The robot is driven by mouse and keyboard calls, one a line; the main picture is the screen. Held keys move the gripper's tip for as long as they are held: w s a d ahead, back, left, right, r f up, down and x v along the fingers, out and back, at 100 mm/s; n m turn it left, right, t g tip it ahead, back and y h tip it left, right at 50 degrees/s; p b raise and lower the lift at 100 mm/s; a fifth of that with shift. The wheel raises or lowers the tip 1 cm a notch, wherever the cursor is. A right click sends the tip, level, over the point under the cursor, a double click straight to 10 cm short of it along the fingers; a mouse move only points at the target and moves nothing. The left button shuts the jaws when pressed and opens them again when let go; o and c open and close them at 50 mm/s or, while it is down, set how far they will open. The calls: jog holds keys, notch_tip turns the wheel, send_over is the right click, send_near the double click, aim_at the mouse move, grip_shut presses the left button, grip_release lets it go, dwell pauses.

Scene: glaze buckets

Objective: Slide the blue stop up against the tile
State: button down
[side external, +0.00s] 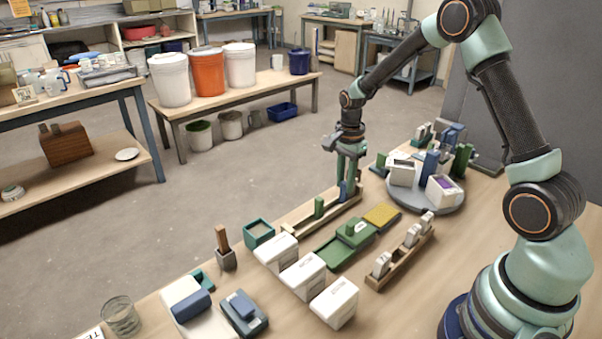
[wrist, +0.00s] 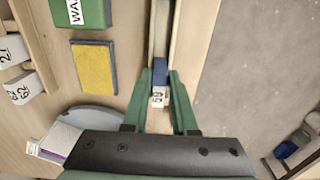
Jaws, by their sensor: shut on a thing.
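The blue stop (side external: 343,190) is in a narrow wooden rail (side external: 293,228), at the rail's far right end in the side view. In the wrist view the blue stop (wrist: 160,71) sits between the tips of my green fingers. My gripper (wrist: 160,80) is shut on it. A small white face marked 59 (wrist: 157,98) shows just below the blue; I cannot tell what it belongs to. A green upright piece (side external: 319,206), perhaps the tile, stands in the rail to the left of the stop, with a gap between them. I cannot make it out in the wrist view.
A yellow pad (side external: 382,216) and a green tray (side external: 345,243) lie beside the rail. A round grey turntable (side external: 425,207) with boxes and coloured pieces is to the right. A wooden rack (side external: 400,260) holds white pieces. A teal open box (side external: 258,233) is near the rail's left end.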

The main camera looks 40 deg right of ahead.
jog(key=c, duration=0.8)
grip_release()
jog(key=shift+r, duration=0.15)
notch_tip(320, 180, up, 6)
jog(key=shift+r, duration=0.4)
